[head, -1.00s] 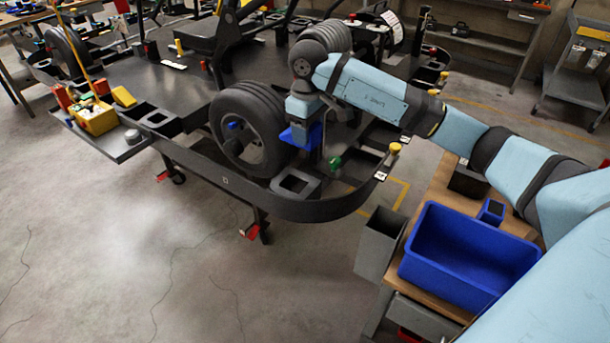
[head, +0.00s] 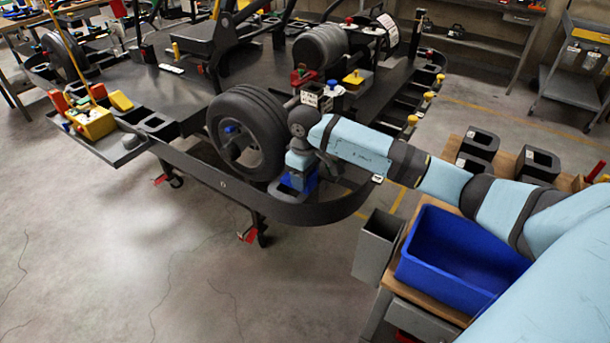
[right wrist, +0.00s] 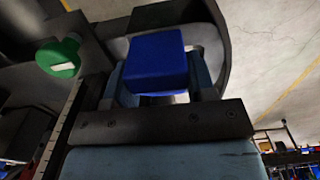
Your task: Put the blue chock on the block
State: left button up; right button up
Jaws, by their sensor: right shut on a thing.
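My right gripper (head: 297,172) is shut on the blue chock (head: 311,182), low at the near corner of the kart, right of the front wheel. In the right wrist view the chock (right wrist: 157,62) sits between the two fingers of the gripper (right wrist: 157,88). The black block (head: 281,192) on the kart's corner is mostly covered by the gripper and chock. I cannot tell whether the chock touches it. My left gripper is not in view.
The kart's wheel (head: 247,128) stands close left of my gripper, and the curved black bumper (head: 225,184) runs below. A green knob (right wrist: 58,57) is near the gripper in the wrist view. A blue bin (head: 438,284) stands on the right bench.

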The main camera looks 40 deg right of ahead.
jog(key=shift+f, duration=0.15)
jog(key=o, duration=1)
jog(key=shift+r, duration=0.25)
notch_tip(320, 180, up, 10)
jog(key=shift+r+b, duration=0.25)
jog(key=shift+b, duration=0.1)
jog(key=shift+r, duration=0.7)
